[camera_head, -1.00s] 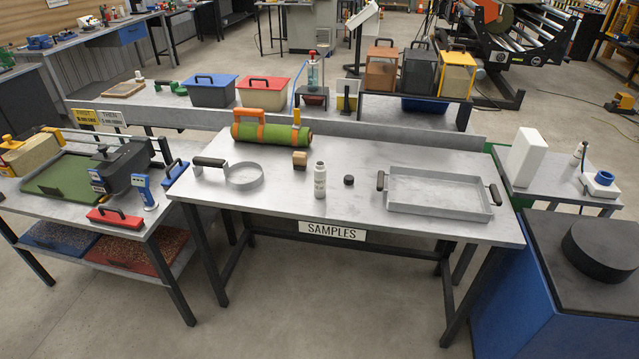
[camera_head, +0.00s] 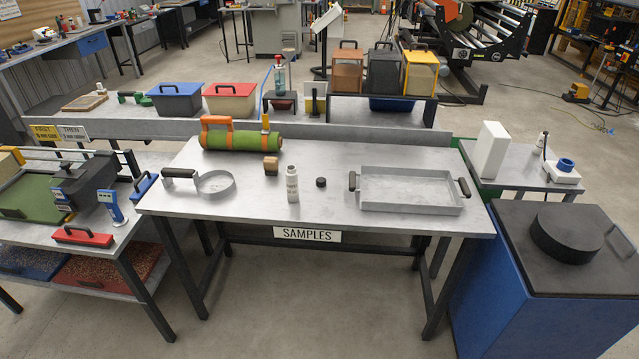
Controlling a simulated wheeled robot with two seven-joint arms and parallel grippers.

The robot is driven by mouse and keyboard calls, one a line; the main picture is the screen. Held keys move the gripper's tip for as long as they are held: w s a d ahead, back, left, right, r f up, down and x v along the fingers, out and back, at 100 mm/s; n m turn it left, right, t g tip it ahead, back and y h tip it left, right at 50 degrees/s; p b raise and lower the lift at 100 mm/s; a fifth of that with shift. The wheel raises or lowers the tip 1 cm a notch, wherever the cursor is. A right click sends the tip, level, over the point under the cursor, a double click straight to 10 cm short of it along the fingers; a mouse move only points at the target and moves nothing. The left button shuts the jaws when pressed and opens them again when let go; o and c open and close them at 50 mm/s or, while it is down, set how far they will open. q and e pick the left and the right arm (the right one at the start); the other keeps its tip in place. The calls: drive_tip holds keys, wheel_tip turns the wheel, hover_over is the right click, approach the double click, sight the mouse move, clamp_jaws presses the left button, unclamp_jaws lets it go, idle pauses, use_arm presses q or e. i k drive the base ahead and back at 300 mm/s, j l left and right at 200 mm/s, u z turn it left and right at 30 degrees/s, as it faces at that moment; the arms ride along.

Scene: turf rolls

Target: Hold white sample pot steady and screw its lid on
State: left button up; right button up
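The white sample pot (camera_head: 292,184) stands upright on the grey samples table (camera_head: 330,228), near its front edge left of the middle. It has a narrow neck at the top and dark marks on its side. A small black round lid (camera_head: 321,182) lies on the table just right of the pot, apart from it. Neither of my grippers shows in the head view.
A grey tray (camera_head: 412,208) with dark handles lies right of the lid.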

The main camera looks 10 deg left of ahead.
sight(292, 174)
drive_tip(key=z, duration=0.55)
drive_tip(key=j+z, duration=0.3)
drive_tip(key=j, duration=0.15)
drive_tip(key=j+z, duration=0.25)
drive_tip(key=j, duration=0.2)
drive_tip(key=k+j+z, duration=0.1)
drive_tip(key=j+z, duration=0.2)
drive_tip(key=k+j+z, duration=0.1)
drive_tip(key=j+z, duration=0.2)
drive_tip(key=j, duration=0.25)
drive_tip(key=k+j+z, duration=0.25)
drive_tip(key=k+j, duration=0.15)
drive_tip(key=j, duration=0.25)
drive_tip(key=k+j, duration=0.1)
drive_tip(key=j, duration=0.3)
drive_tip(key=k+j, duration=0.15)
drive_tip(key=j, duration=0.25)
